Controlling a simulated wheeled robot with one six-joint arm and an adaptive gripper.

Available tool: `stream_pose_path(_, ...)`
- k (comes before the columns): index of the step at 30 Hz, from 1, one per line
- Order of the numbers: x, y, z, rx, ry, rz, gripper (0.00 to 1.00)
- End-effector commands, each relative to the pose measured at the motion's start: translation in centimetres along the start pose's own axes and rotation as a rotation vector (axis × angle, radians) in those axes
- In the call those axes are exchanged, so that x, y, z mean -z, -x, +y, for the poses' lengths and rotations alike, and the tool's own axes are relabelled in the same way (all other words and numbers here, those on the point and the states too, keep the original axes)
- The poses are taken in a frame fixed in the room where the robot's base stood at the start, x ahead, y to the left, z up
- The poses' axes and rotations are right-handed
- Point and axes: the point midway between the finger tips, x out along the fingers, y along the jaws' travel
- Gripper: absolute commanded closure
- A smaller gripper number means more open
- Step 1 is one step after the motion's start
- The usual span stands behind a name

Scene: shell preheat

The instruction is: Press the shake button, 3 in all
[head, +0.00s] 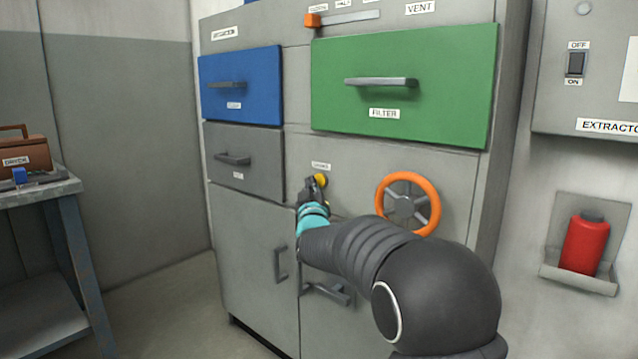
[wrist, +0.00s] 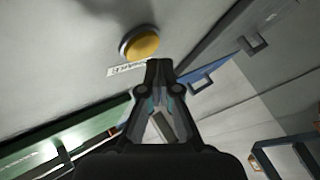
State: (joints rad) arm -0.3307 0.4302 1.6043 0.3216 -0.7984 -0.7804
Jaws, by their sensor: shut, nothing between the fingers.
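The shake button is a round yellow button (head: 320,180) on the grey cabinet front, below a small white label (head: 320,166) too small to read surely. In the wrist view the yellow button (wrist: 141,46) shows with its label (wrist: 127,69) beside it. My gripper (head: 308,188) is at the cabinet front, just left of and slightly below the button in the head view. In the wrist view my gripper (wrist: 160,66) has its fingertips together, with nothing between them, near the button. I cannot tell whether the tips touch the panel; they do not cover the button.
An orange handwheel (head: 434,200) is right of the button. Above are a green FILTER drawer (head: 440,85) and a blue drawer (head: 255,100); a grey drawer (head: 265,165) is left. A red canister (head: 585,245) sits at right, a bench (head: 50,188) at left.

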Motion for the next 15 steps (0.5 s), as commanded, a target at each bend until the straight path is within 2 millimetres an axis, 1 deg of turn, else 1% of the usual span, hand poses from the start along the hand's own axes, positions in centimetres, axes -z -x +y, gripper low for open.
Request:
stream_pose_path(7,0.2,0.4,-0.3,0.000,0.000,0.000,1.00)
stream_pose_path(15,1.3,1.9,-1.4,0.001,0.000,0.001,1.00)
